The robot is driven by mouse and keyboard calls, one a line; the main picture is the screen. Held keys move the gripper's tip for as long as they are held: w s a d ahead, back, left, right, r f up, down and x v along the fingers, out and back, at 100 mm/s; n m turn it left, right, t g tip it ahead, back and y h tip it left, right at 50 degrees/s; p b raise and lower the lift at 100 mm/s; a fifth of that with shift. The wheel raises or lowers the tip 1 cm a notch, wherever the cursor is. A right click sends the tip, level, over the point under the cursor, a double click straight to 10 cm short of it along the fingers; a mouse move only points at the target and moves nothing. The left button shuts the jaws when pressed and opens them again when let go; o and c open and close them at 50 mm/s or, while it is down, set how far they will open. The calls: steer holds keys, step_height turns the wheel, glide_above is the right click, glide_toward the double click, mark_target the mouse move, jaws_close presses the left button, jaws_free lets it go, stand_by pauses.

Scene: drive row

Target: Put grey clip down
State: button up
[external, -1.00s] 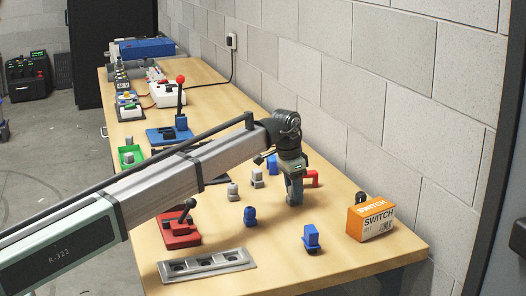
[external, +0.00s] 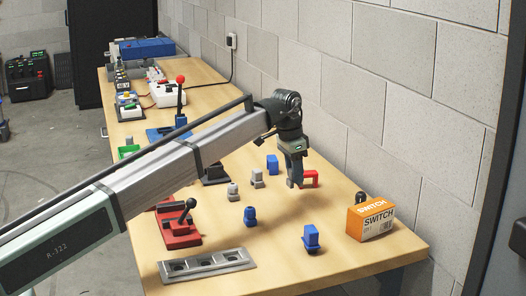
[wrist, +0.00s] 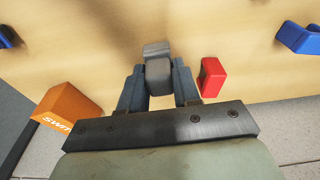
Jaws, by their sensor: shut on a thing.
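My gripper (external: 294,182) is shut on the grey clip (wrist: 158,68), which sits between the two fingertips in the wrist view. In the external view the clip is small against the dark fingers and hard to make out. The gripper points down over the wooden table, just beside a red clip (external: 311,178). The red clip also shows to the right of the fingers in the wrist view (wrist: 211,76). I cannot tell whether the grey clip touches the table.
Blue clips (external: 272,164) and light grey pieces (external: 257,178) stand left of the gripper. A blue piece (external: 311,238) stands in front. An orange SWITCH box (external: 370,220) is at the right. A red lever base (external: 181,230) is at the left. Bare table lies between.

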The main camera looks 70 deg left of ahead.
step_height(320, 180, up, 4)
steer(key=shift+r, duration=0.25)
steer(key=shift+a, duration=0.2)
steer(key=s+a+n, duration=0.3)
steer(key=s+a, duration=0.3)
steer(key=a, duration=0.6)
steer(key=s+a+f+n+y, duration=0.1)
steer(key=s+a+n, duration=0.35)
steer(key=a, duration=0.75)
steer(key=s+a+n, duration=0.1)
steer(key=s+a, duration=0.7)
steer(key=a, duration=0.4)
steer(key=shift+g, duration=0.3)
steer(key=shift+w+f, duration=0.15)
steer(key=shift+f, duration=2.05)
steer(key=shift+w+f, duration=0.1)
steer(key=shift+f, duration=2.05)
steer(key=shift+f, duration=0.15)
steer(key=o, duration=0.8)
steer(key=shift+c, duration=0.2)
